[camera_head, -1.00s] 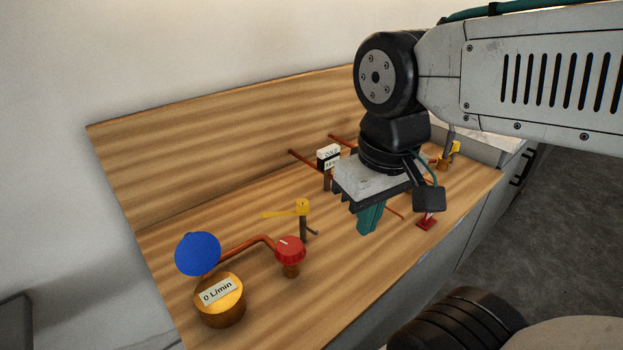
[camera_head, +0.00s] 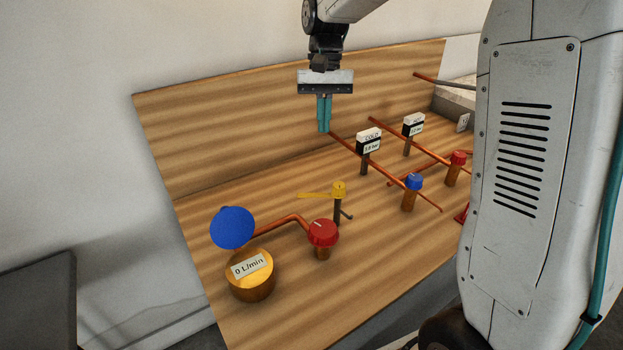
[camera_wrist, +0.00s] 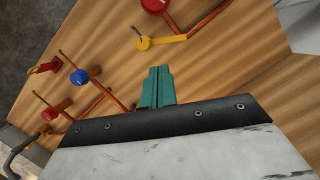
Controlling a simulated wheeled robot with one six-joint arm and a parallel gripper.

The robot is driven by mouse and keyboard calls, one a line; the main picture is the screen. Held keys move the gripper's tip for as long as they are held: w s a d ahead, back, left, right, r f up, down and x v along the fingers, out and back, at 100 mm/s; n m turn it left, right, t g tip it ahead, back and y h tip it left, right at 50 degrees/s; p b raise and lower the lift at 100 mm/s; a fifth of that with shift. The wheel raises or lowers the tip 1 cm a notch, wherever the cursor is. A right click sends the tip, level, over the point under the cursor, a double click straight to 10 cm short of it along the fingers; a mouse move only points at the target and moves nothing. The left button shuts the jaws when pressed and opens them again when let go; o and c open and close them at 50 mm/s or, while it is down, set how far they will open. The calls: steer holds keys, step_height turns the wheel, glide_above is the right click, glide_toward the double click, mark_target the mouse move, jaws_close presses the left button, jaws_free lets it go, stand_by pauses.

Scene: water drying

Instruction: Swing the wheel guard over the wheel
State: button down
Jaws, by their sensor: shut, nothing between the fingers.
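A red round wheel (camera_head: 322,233) stands on a copper pipe at the front of the wooden bench; it is cut by the top edge in the wrist view (camera_wrist: 153,4). Beside it, a yellow arm (camera_head: 317,195) extends left from a yellow hub on a dark post and lies clear of the wheel; it also shows in the wrist view (camera_wrist: 170,39). A blue disc (camera_head: 232,228) tilts above the brass flow meter. I cannot tell for sure which part is the guard. My gripper (camera_head: 324,130) is shut and empty, pointing down, above and behind the yellow arm.
The brass meter (camera_head: 250,279) reads 0 L/min. To the right stand a blue knob (camera_head: 413,181), a red knob (camera_head: 458,157) and two labelled gauges (camera_head: 369,140) (camera_head: 414,121) on copper pipes. A wooden backboard (camera_head: 240,130) rises behind. My arm hides the bench's right end.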

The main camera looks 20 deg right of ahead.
steer(key=w+f+g, duration=0.1)
steer(key=w+f, duration=0.5)
steer(key=w, duration=0.1)
steer(key=s+a+f, duration=0.3)
steer(key=s+f, duration=0.4)
steer(key=f, duration=0.2)
steer(key=shift+s+f+m, duration=0.15)
steer(key=shift+f+m, duration=0.05)
steer(key=shift+m, duration=0.2)
